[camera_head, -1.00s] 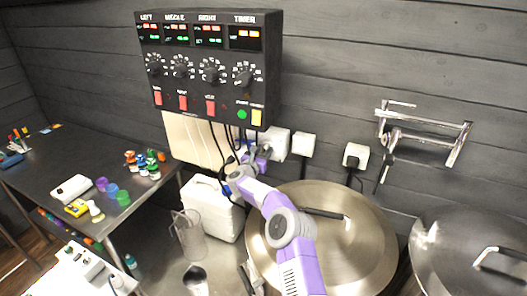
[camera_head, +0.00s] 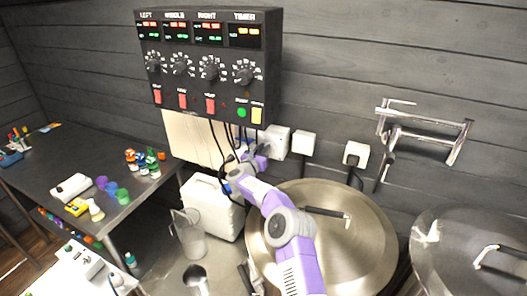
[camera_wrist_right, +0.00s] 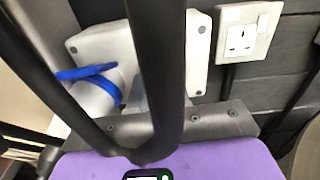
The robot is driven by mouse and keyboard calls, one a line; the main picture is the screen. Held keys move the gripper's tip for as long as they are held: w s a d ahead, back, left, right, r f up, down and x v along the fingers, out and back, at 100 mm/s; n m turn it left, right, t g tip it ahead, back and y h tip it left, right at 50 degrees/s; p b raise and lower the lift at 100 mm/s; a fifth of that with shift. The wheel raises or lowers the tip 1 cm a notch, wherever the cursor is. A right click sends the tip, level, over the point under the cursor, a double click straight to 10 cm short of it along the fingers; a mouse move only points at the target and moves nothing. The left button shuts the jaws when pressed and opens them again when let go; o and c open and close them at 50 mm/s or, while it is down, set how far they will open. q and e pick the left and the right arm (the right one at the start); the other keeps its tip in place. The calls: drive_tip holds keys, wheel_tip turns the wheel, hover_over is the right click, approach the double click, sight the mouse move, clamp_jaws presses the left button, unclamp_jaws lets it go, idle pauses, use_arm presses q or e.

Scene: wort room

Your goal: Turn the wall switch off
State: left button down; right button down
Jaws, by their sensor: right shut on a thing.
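A white wall switch box (camera_head: 281,143) is fixed to the dark plank wall, just below the black control panel. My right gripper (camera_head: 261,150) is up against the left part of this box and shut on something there. In the right wrist view the white box (camera_wrist_right: 198,45) fills the top middle, with a white cylinder and blue ring (camera_wrist_right: 100,92) at its left. My left gripper is not in view.
The control panel (camera_head: 208,70) hangs above, its cables close to my gripper. A white socket (camera_head: 303,143) is just right of the switch box, another (camera_head: 355,154) farther right. A lidded steel kettle (camera_head: 365,230), white canister (camera_head: 212,208) and clear jug (camera_head: 188,235) stand below.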

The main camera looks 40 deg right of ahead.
drive_tip(key=shift+w+a+f+n, duration=0.15)
drive_tip(key=shift+w+f+n, duration=0.15)
drive_tip(key=shift+n, duration=2.6)
drive_tip(key=shift+w+a+f+n, duration=0.2)
drive_tip(key=shift+w+f+n, duration=0.15)
drive_tip(key=shift+n, duration=2.55)
drive_tip(key=shift+w+a+f+n, duration=0.15)
drive_tip(key=shift+w+f+n, duration=0.15)
drive_tip(key=shift+n, duration=2.6)
drive_tip(key=shift+s, duration=0.1)
drive_tip(key=c, duration=1.1)
unclamp_jaws()
drive_tip(key=b+v, duration=0.1)
drive_tip(key=v, duration=0.6)
drive_tip(key=shift+s+a, duration=0.15)
drive_tip(key=shift+a, duration=0.1)
